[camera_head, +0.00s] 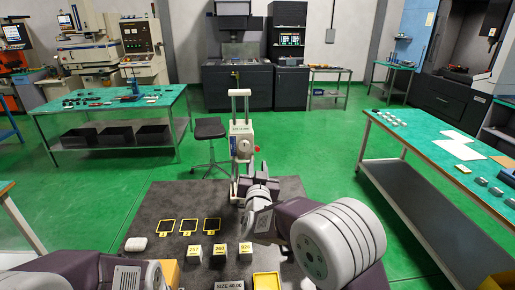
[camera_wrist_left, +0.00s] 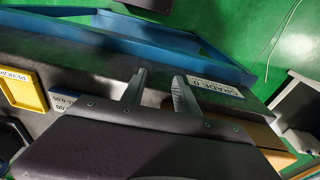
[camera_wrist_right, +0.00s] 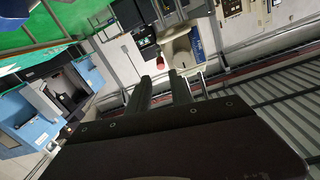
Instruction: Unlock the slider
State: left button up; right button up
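A light-coloured upright gauge (camera_head: 241,128) stands at the back of the dark table, with a labelled slider block on its column and a small red knob (camera_head: 257,149) on the block's right side. My right gripper (camera_head: 256,170) is just in front of and below it. In the right wrist view the gripper (camera_wrist_right: 161,78) is open and empty; the red knob (camera_wrist_right: 159,63) shows beyond the gap between the fingertips, apparently untouched. My left gripper (camera_wrist_left: 156,80) is open and empty in the left wrist view, over the table's near part; its fingers are hidden in the head view.
A yellow tray (camera_head: 267,281) is at the front edge. A stool (camera_head: 210,130) stands behind.

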aim_at(258, 150)
jog(key=w+p, duration=0.2)
jog(key=p, duration=0.1)
jog(key=w+p, duration=0.3)
jog(key=p, duration=0.1)
jog(key=w+p, duration=0.3)
jog(key=shift+w+d+r, duration=0.1)
jog(key=shift+d+r, duration=0.2)
jog(key=shift+r, duration=0.05)
jog(key=shift+w+f+p, duration=0.25)
jog(key=shift+p, duration=0.3)
jog(key=shift+f, duration=0.1)
grip_shut()
dwell(0.4)
